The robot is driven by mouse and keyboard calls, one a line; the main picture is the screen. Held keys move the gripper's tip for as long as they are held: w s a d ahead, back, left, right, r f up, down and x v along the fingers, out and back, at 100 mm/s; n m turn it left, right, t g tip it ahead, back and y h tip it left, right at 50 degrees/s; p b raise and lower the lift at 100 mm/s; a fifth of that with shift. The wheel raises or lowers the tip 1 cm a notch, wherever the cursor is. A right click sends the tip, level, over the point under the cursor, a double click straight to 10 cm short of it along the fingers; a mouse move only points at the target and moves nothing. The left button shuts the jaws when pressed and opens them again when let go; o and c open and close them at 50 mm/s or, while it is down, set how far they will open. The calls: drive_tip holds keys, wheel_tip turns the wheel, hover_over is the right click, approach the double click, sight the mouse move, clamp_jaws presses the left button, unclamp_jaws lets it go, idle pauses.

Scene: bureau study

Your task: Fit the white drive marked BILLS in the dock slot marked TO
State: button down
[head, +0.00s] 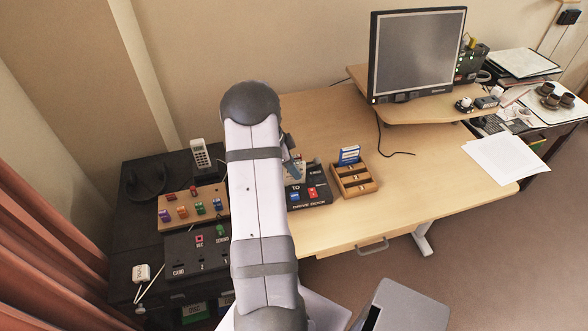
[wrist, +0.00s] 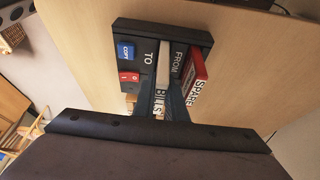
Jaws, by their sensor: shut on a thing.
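My gripper (wrist: 162,90) is shut on the white drive marked BILLS (wrist: 159,106), seen end-on between the two dark fingers in the wrist view. The black drive dock (wrist: 140,32) lies under it, with its TO and FROM labels readable. The white drive is in line with the slot beside the TO label; I cannot tell how deep it sits, as the fingers hide its lower part. A red drive marked SPARE (wrist: 199,68) stands beside the FROM label. In the head view, my arm partly covers the dock (head: 325,197), and my gripper (head: 293,172) is over its back edge.
The dock has a blue COPY button (wrist: 126,52) and a red button (wrist: 129,77). A wooden rack (head: 356,190) with a blue and white drive (head: 349,155) stands right of the dock. A monitor (head: 418,55) stands farther back. The desk's middle is clear.

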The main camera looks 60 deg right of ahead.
drive_tip(key=shift+f+b, duration=0.95)
idle(0.3)
drive_tip(key=c, duration=1.5)
unclamp_jaws()
drive_tip(key=shift+o, duration=0.2)
drive_tip(key=shift+r, duration=0.1)
drive_tip(key=shift+r+p, duration=1.65)
drive_tip(key=shift+r, duration=1.75)
